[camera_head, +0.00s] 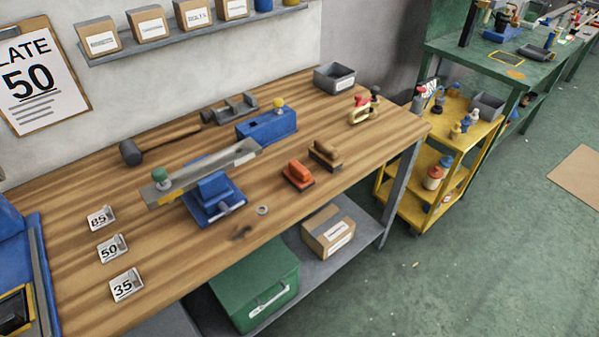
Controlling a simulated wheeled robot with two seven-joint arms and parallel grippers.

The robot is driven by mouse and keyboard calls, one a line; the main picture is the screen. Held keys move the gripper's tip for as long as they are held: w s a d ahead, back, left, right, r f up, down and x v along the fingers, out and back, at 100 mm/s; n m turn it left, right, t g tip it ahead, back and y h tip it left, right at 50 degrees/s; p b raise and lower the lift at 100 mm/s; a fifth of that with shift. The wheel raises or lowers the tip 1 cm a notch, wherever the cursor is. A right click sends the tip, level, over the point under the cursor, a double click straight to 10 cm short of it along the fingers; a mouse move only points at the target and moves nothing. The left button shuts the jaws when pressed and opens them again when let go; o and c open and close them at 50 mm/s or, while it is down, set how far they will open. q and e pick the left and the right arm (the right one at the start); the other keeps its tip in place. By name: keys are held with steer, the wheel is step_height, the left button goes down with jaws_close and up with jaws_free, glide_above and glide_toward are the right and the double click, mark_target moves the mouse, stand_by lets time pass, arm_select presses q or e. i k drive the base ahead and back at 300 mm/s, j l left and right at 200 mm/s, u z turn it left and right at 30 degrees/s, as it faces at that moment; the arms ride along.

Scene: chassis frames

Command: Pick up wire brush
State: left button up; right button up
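Two small brush-like blocks lie on the wooden workbench (90,190), right of its middle. One is a brown block (325,154) with a dark underside, which looks most like the wire brush. The other is an orange block (298,174) with a dark base, just in front and to the left of it. Bristles are too small to make out on either. Both rest on the bench top with a small gap between them. Neither of my grippers is in view, and nothing touches the blocks.
A hammer (131,152), a grey bin (334,77), a red-and-cream tool (360,111), a ring (262,210) and number cards (112,248) are on the bench. A yellow cart (440,150) stands right.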

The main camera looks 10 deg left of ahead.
mark_target(323, 152)
steer(key=i+l+u, duration=0.2)
steer(key=u, duration=0.25)
steer(key=i+l+u, duration=0.25)
steer(key=u, duration=0.15)
